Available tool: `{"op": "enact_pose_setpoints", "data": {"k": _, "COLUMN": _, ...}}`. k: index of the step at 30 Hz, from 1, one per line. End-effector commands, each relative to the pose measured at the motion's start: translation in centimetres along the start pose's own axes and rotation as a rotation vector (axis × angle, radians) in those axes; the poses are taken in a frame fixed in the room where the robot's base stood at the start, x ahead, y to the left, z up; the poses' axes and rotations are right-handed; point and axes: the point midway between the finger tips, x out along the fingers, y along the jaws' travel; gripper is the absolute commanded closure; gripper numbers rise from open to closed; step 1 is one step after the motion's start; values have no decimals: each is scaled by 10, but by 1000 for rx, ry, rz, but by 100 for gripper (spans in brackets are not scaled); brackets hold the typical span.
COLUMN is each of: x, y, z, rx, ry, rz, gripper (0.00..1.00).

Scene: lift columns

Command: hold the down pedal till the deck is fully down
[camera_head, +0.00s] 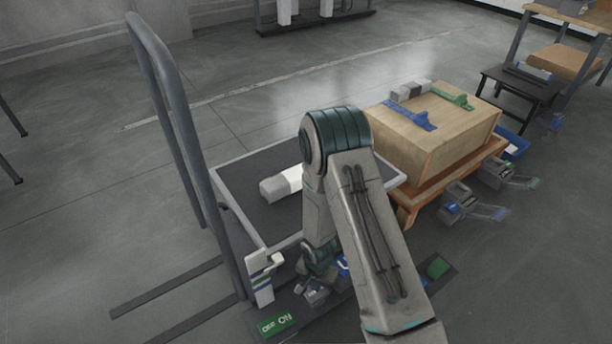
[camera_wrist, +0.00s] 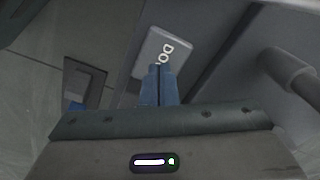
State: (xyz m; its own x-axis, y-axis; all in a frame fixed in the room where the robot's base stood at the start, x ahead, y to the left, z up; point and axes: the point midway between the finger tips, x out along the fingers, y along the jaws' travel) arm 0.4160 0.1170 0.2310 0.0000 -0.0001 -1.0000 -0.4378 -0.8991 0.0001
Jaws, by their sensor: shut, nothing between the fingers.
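In the wrist view a grey plate marked "Do" (camera_wrist: 168,50), the rest of its lettering covered, lies directly beyond my fingertips. My gripper (camera_wrist: 158,70) is shut and empty, its blue fingers overlapping the plate's lower edge; I cannot tell whether they press on it. In the head view my gripper is low at the foot of the lift cart, mostly hidden by my arm. The cart's dark deck (camera_head: 240,182) stands above the floor beside a tall grey handle (camera_head: 178,105), its right part hidden behind my arm.
A pale block (camera_head: 281,186) lies on the deck. A wooden box (camera_head: 430,140) on an orange-brown stand (camera_head: 458,178) is close on the right. A green sign (camera_head: 277,325) is at the cart's front base. Open floor lies to the left and behind.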

Motion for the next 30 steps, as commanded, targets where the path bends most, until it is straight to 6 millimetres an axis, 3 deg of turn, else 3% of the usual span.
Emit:
{"op": "enact_pose_setpoints", "data": {"k": 13, "x": 2, "y": 0, "z": 0, "rx": 0, "ry": 0, "rz": 0, "gripper": 100}}
{"op": "enact_pose_setpoints", "data": {"k": 30, "x": 19, "y": 0, "z": 0, "rx": 0, "ry": 0, "rz": 0, "gripper": 100}}
